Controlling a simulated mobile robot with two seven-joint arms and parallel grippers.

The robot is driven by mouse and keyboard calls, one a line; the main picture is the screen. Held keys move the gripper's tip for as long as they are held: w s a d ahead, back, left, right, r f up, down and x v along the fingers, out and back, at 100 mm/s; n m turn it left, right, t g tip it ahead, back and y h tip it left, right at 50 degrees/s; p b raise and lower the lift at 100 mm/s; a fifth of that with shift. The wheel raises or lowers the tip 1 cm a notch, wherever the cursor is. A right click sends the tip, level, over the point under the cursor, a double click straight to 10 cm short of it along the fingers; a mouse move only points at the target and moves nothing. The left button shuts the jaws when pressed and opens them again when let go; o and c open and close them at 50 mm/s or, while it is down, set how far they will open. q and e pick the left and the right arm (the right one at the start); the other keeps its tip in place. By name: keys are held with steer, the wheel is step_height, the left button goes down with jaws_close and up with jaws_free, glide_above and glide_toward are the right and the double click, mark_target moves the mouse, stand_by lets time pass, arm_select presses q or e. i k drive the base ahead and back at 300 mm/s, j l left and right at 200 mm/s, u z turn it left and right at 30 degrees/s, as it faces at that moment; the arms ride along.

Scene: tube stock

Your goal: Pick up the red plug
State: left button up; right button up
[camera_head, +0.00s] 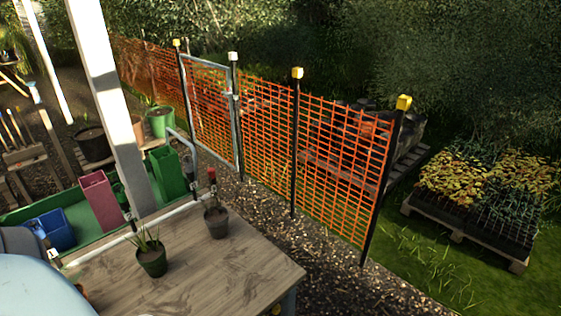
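A small red piece (212,173), the only red plug-like thing I see, tops a dark upright stem. The stem rises at a dark grey pot (216,222) near the back edge of the wooden table (225,275). I cannot tell whether the stem stands in the pot or just behind it. Neither gripper shows clearly in the head view. A pale blue rounded surface at the lower left looks like part of my own body.
A potted green plant (152,260) stands on the table, left of the grey pot. Behind are a white pipe, a green tray with a blue bin (57,230), a pink bin (101,201) and a green bin (167,172). Orange fencing (335,155) stands beyond. The table's right part is clear.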

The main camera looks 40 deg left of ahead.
mark_target(212, 169)
steer(key=i+l, duration=0.1)
steer(key=i, duration=0.65)
steer(key=i+l, duration=0.15)
steer(key=i, duration=0.6)
steer(key=i+u, duration=0.25)
steer(key=u, duration=0.25)
steer(key=i+u, duration=0.25)
steer(key=u, duration=0.25)
steer(key=i+l+u, duration=0.2)
steer(key=u, duration=0.3)
steer(key=i+u, duration=0.15)
steer(key=u, duration=0.3)
steer(key=i+l+u, duration=0.1)
steer(key=u, duration=0.35)
steer(key=i+l+u, duration=0.1)
steer(key=u, duration=0.4)
steer(key=l+u, duration=0.2)
steer(key=u, duration=0.25)
steer(key=i+l+u, duration=0.1)
steer(key=u, duration=0.35)
steer(key=l+u, duration=0.3)
steer(key=u, duration=0.15)
